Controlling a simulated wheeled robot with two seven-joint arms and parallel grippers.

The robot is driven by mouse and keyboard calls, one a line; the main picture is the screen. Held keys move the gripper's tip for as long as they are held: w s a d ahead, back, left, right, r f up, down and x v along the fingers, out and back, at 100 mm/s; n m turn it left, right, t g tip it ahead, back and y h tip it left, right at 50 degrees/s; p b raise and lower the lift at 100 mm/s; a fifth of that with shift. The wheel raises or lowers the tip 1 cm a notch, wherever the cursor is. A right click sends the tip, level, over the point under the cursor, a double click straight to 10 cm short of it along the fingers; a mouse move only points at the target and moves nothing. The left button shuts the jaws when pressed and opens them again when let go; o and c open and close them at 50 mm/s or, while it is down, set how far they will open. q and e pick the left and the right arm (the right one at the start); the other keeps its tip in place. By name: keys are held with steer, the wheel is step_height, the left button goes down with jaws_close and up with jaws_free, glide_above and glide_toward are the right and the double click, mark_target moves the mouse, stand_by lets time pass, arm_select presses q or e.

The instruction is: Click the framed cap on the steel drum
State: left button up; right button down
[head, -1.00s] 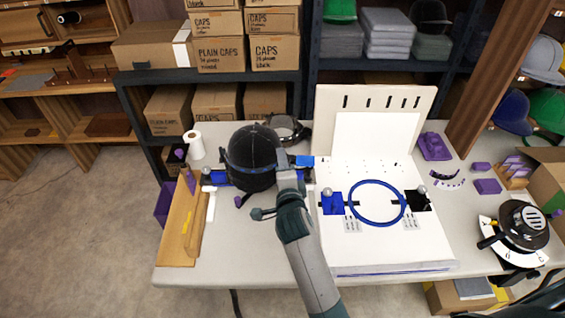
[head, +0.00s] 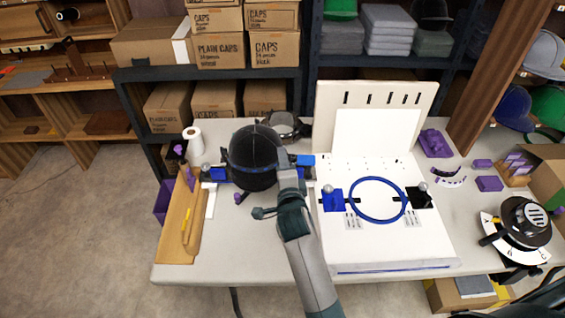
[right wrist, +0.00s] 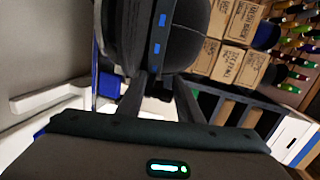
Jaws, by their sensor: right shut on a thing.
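The black cap (head: 250,150) stands with its crown up on the left half of the table, a blue band across its front. It also shows at the top of the right wrist view (right wrist: 180,30). Blue clamp pieces sit at its left and right. My right gripper (head: 289,176) is at the cap's right front edge. In the right wrist view, its two fingers (right wrist: 165,97) reach to the cap's dark rim with blue tabs, shut on it. The contact is partly hidden. I cannot make out the steel drum clearly; the cap may cover it. My left gripper is not in view.
Right of the cap, a white board (head: 385,245) carries a blue ring (head: 352,208). A dark round thing (head: 287,124) lies behind the cap. A wooden tray (head: 178,225) stands at the left table edge. A slotted black thing (head: 523,222) stands at the far right.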

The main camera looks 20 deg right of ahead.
arm_select(q)
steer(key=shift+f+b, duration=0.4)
steer(key=shift+b, duration=0.05)
arm_select(e)
steer(key=shift+w+a+f, duration=0.15)
steer(key=shift+a+f, duration=0.05)
steer(key=c, duration=1.2)
jaws_free()
steer(key=shift+d, duration=0.1)
steer(key=shift+o, duration=0.2)
steer(key=shift+f, duration=0.15)
